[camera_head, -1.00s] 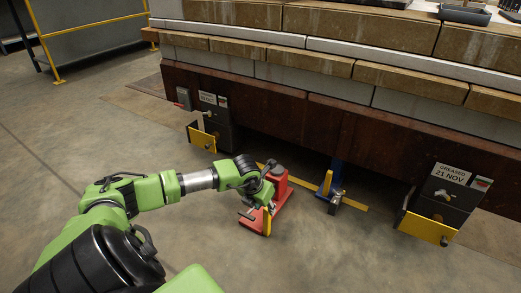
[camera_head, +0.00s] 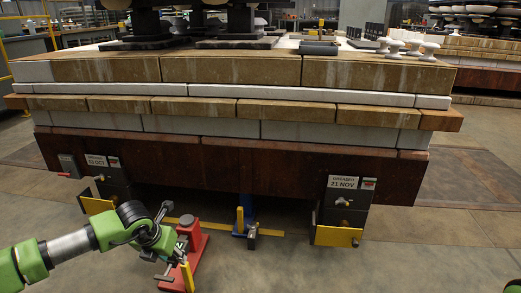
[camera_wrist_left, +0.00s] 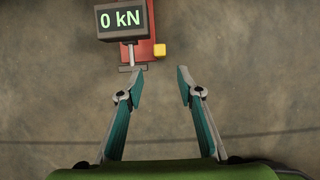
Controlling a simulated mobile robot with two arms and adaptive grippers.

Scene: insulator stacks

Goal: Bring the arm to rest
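My left arm comes in from the lower left in the head view, with its gripper (camera_head: 168,244) low over the floor, beside and partly in front of a red jack (camera_head: 197,246). In the left wrist view the gripper (camera_wrist_left: 160,72) has its two fingers spread apart with only bare floor between them. The red jack (camera_wrist_left: 143,52) also shows ahead of the fingertips there, with a display (camera_wrist_left: 121,20) reading 0 kN; a gap seems to lie between it and the fingers. My right gripper is not in view.
A heavy layered platform (camera_head: 225,160) carrying insulator stacks stands ahead. Black boxes with yellow flaps hang at its left (camera_head: 107,180) and right (camera_head: 343,205). A blue jack (camera_head: 243,225) stands beneath its front edge. The floor (camera_head: 440,250) at right is clear.

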